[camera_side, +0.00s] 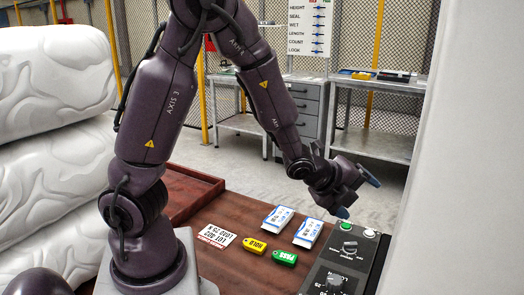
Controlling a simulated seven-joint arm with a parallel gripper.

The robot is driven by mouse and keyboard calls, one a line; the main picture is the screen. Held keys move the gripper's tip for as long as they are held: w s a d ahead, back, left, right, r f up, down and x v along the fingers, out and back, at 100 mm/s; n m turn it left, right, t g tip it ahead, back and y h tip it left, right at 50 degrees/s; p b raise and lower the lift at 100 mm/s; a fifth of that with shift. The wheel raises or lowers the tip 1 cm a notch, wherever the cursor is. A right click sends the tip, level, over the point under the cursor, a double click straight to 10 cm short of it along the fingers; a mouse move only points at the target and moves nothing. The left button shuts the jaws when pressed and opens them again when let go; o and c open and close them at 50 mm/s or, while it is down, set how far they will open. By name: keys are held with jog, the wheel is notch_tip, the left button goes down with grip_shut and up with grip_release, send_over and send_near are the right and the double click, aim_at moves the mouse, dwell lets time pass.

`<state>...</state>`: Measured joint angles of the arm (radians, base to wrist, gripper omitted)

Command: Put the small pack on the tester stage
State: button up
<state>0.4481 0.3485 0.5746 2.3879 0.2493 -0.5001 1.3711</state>
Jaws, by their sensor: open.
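Two white packs with blue print lie on the brown table, a left pack (278,218) and a right pack (308,232). They look close in size, so I cannot tell which is the small one. A dark control box (335,265) with knobs and buttons stands at the table's right end; I cannot make out a separate tester stage. My gripper (357,196) is open and empty, with blue-grey fingertips apart. It shows above and behind the control box, to the right of both packs. I cannot tell its exact height.
A yellow tag (254,245), a green tag (285,258) and a printed white card (216,236) lie near the packs. A raised wooden edge (196,198) borders the table's left. White stacked sacks (55,150) stand at left, and a pale surface (455,150) blocks the right.

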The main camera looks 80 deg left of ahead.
jog(key=s+d+r+n+g, duration=0.1)
jog(key=s+r+n+g, duration=0.1)
jog(key=s+r+n, duration=0.5)
jog(key=s+d+r+n+g+h, duration=0.1)
jog(key=s+d+r+n+g, duration=0.1)
jog(key=s+r+n, duration=0.5)
jog(key=s+n+g, duration=0.1)
jog(key=s+n, duration=0.3)
jog(key=s, duration=0.3)
jog(key=shift+d+n, duration=0.25)
jog(key=shift+n, duration=0.15)
